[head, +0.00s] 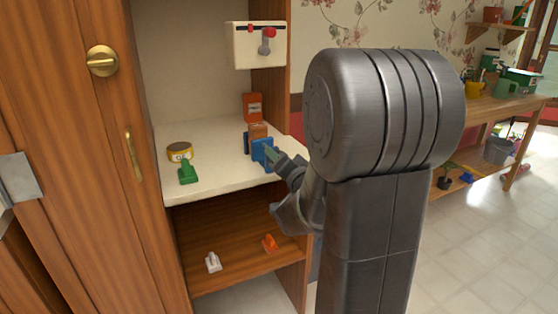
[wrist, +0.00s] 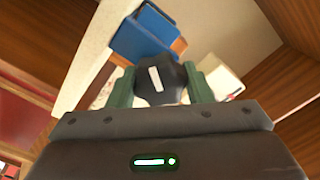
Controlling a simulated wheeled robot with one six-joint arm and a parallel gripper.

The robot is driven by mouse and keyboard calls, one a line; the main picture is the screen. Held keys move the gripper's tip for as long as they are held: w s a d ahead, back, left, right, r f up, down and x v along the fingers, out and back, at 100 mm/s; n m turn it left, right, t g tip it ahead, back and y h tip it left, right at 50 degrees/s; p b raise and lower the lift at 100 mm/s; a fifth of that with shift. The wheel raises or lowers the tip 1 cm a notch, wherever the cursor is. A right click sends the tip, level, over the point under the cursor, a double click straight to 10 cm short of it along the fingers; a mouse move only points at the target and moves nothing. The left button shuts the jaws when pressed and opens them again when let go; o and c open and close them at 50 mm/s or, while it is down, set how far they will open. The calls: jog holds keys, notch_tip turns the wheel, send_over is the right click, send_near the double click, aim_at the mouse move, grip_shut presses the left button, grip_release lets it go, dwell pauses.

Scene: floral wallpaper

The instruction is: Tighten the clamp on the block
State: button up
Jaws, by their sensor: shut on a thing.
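The blue clamp (head: 262,151) stands on the white shelf of the wooden cabinet, and its blue body also shows at the top of the wrist view (wrist: 145,35). The brown block (head: 258,131) sits at the clamp, rising above its blue parts; a small brown part shows beside the clamp in the wrist view (wrist: 179,46). My gripper (head: 276,157) reaches the clamp from the right. In the wrist view its green fingers (wrist: 161,88) are shut on the clamp's black knob (wrist: 155,92), which bears a white mark. The jaw contact on the block is mostly hidden.
An orange box (head: 253,107) stands behind the block. A yellow-and-black tin (head: 179,152) and a green object (head: 188,172) stand to the left on the white shelf (head: 215,183). A white box with a lever (head: 257,46) hangs above. Small white and orange items lie below.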

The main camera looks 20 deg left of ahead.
jog(key=shift+m, duration=0.3)
jog(key=o, duration=1)
jog(key=shift+d, duration=0.1)
jog(key=p+v, duration=0.1)
jog(key=v, duration=1.2)
jog(key=shift+s+d, duration=0.2)
jog(key=shift+s, duration=0.1)
